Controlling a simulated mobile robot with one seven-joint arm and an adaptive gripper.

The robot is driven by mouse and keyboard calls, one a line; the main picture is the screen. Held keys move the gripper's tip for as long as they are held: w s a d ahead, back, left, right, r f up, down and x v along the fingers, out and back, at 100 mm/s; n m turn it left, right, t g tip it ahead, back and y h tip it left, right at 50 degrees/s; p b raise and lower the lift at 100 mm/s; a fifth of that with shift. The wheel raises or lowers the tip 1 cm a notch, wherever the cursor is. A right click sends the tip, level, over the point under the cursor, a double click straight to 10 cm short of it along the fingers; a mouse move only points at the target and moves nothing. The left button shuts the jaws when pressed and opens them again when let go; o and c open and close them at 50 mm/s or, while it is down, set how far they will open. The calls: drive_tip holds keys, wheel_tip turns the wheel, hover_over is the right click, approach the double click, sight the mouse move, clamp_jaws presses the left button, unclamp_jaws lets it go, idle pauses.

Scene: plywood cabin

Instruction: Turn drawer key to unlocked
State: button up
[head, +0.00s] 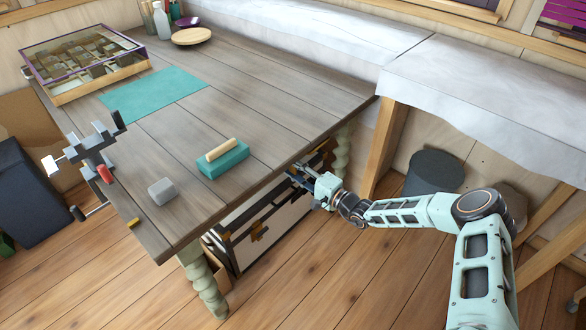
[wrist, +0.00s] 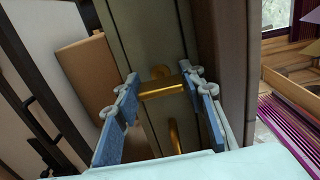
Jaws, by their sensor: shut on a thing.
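The drawer key (wrist: 163,87) is a brass piece in the wrist view, set against the upright drawer front (wrist: 145,45). My gripper (wrist: 163,92) has its two blue-padded fingers on either side of the key and is shut on it. In the head view my gripper (head: 305,178) is at the right edge of the wooden table (head: 272,118), just below the tabletop. There the key is too small and covered to make out. How far the key is turned cannot be told.
A second curved brass piece (wrist: 175,136) sits close to the key in the wrist view. A teal block (head: 222,163) with a wooden bar, a grey block (head: 161,191) and a vise (head: 92,150) are on the tabletop. A pale framed panel (head: 262,228) stands under the table.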

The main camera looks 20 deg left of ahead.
drive_tip(key=o, duration=1.2)
drive_tip(key=shift+c, duration=0.2)
drive_tip(key=shift+r, duration=0.1)
drive_tip(key=shift+w, duration=0.1)
